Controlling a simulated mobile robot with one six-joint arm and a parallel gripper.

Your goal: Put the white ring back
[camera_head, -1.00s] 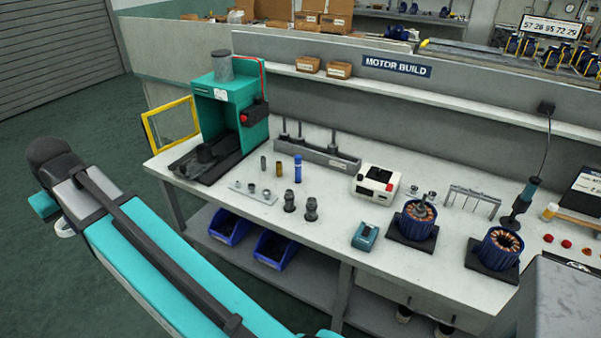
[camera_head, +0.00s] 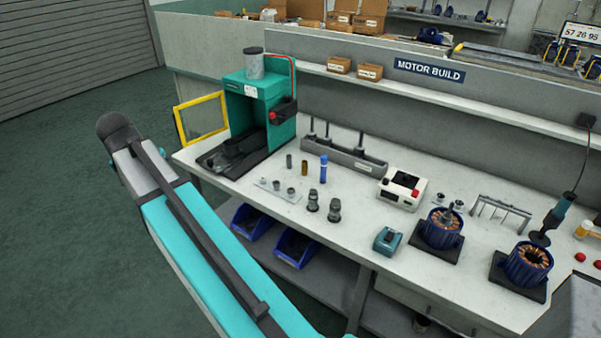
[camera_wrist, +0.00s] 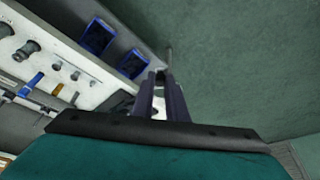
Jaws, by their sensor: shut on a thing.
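In the wrist view the two dark fingers of my gripper (camera_wrist: 163,78) point away from the camera and are close together. They are shut on a thin pale piece (camera_wrist: 168,58), seen edge-on at the tips, which I take for the white ring. The grip is out over the green floor, off the bench edge. In the head view my arm stretches along the left, and its own links hide the gripper and the ring.
The teal press (camera_head: 258,108) stands at the bench's left end, with a yellow frame (camera_head: 201,118) beside it. Dark fittings (camera_head: 334,210) stand near the front edge. Blue bins (camera_head: 295,247) are on the lower shelf. The floor (camera_head: 70,220) left of the bench is clear.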

